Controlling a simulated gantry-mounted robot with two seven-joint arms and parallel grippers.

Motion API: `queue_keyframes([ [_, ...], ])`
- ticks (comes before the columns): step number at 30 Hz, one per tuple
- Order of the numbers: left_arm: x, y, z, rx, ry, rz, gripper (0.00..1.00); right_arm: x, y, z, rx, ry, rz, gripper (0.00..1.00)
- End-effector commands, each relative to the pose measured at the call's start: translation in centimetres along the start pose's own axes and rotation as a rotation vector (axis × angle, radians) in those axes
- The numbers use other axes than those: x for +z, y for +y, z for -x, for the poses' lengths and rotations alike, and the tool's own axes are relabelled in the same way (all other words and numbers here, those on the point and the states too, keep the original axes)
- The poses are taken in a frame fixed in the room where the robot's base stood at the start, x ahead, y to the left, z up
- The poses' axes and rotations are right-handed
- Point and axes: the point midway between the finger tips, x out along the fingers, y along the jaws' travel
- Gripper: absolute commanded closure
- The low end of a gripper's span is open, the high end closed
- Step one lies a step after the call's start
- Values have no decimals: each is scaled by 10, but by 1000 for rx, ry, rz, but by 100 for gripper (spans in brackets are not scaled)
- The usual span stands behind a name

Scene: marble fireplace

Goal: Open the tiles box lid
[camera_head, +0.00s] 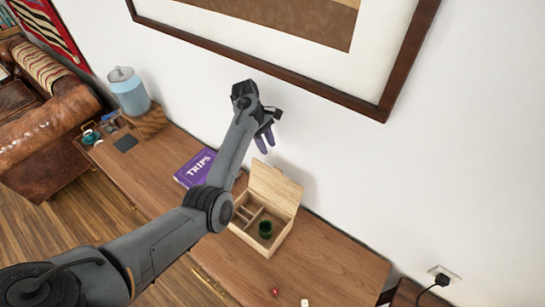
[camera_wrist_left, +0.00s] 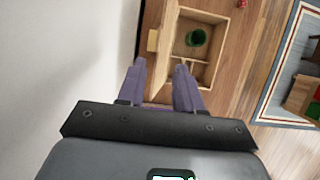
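The wooden tiles box (camera_head: 243,235) stands on the sideboard with its lid (camera_head: 274,188) raised, roughly upright on the wall side. Its inside shows dividers and a dark green round object (camera_head: 265,229). My left gripper (camera_head: 265,141) is above and behind the raised lid, near the wall, with its purple fingers apart and nothing between them. In the left wrist view, the fingers (camera_wrist_left: 160,72) point toward the box (camera_wrist_left: 234,48), and the lid (camera_wrist_left: 166,38) shows nearly edge-on just beyond them. I cannot tell whether a finger touches the lid. My right gripper is not in view.
A purple "TRIPS" box (camera_head: 194,169) lies left of the tiles box, partly behind my arm. A blue canister (camera_head: 129,92) stands at the far left. Red (camera_head: 275,292) and white (camera_head: 304,302) dice lie near the front. The wall and picture frame (camera_head: 376,105) are close behind.

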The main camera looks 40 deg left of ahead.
Motion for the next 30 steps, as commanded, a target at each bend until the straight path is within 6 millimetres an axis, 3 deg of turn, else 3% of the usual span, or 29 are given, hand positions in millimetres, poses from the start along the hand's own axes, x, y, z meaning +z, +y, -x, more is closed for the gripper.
queue_keyframes([
  [5,-1,-1,-25,-2,0,0,65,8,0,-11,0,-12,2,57],
  [18,-1,0,-87,0,1,2,65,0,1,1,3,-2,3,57],
  [30,-1,0,-102,1,1,1,65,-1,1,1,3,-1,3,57],
])
